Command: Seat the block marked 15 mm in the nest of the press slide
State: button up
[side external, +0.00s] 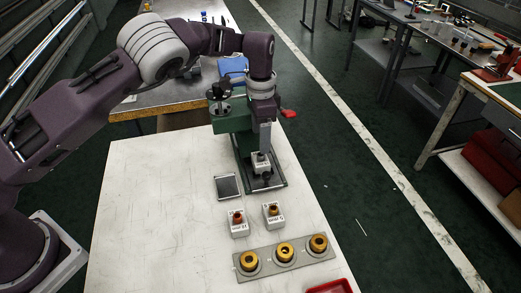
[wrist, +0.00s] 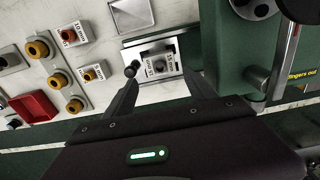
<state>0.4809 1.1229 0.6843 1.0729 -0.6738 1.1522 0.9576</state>
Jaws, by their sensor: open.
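A white block with a dark knob (side external: 261,160) stands on the press slide (side external: 268,183), at the press's front. It also shows in the wrist view (wrist: 160,64), where its label seems to read 15 mm. I cannot tell whether it is fully down in the nest, which it hides. My gripper (wrist: 160,75) is open, its fingers spread on either side of the block in that picture, with no clear contact. In the side view, my gripper's fingers are hard to make out above the block. Two other white blocks with orange-brown knobs (side external: 238,224) (side external: 273,214) stand on the table.
The green press (side external: 233,113) stands close behind the slide. A grey square plate (side external: 228,187) lies left of the slide. A grey rack (side external: 263,268) with yellow rings and a red tray (side external: 329,287) are at the front. The table's left side is clear.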

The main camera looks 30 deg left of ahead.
notch_tip(320, 180, up, 4)
jog(key=shift+r, duration=0.15)
jog(key=s+a+r+n+t+h, duration=0.1)
jog(key=s+a+r+n, duration=0.25)
jog(key=s+r, duration=0.5)
jog(key=s+a+r+n+t+h, duration=0.1)
jog(key=s+a+r+n, duration=0.3)
jog(key=r, duration=0.8)
jog(key=s+a+f+t+y, duration=0.1)
jog(key=s, duration=1.1)
jog(key=s+a+f+n+t+y, duration=0.1)
jog(key=s+a+t, duration=0.1)
jog(key=s, duration=1.1)
jog(key=shift+t, duration=0.3)
